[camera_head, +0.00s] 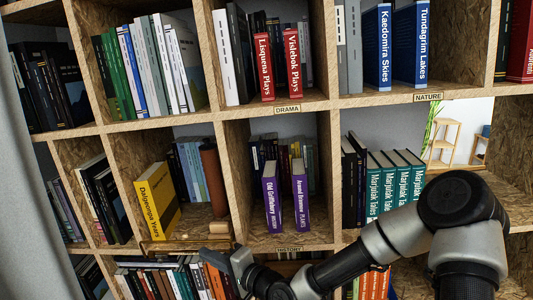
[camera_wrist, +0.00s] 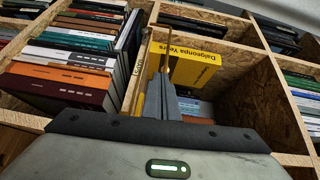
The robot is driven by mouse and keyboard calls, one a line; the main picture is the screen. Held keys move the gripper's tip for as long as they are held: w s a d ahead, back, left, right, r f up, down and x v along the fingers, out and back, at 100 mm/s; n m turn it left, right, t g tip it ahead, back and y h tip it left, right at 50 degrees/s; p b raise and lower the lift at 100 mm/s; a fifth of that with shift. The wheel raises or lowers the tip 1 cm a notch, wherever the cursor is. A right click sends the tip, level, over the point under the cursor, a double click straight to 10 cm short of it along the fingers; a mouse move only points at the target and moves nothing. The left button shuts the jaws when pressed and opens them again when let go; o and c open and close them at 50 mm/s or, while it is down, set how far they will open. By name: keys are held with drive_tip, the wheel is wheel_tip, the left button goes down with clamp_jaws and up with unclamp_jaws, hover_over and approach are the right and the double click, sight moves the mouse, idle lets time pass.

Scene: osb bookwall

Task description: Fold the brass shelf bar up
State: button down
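The brass shelf bar (camera_head: 187,245) lies low along the front edge of the compartment that holds the yellow book "Dalgeonpa Years" (camera_head: 157,200). In the wrist view the bar (camera_wrist: 143,62) runs alongside the fingertips, and the yellow book (camera_wrist: 188,62) is just beyond. My gripper (camera_head: 222,257) is in front of the shelf edge, at the right end of the bar. In the wrist view my gripper's two grey fingers (camera_wrist: 161,88) are together, with no clear gap. I cannot tell whether they touch the bar.
Two purple books (camera_head: 286,198) stand in the compartment to the right. Mixed books (camera_head: 180,277) fill the shelf below. My arm crosses the lower right of the head view.

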drive_tip(key=shift+s+a, duration=0.2)
drive_tip(key=shift+s, duration=2.4)
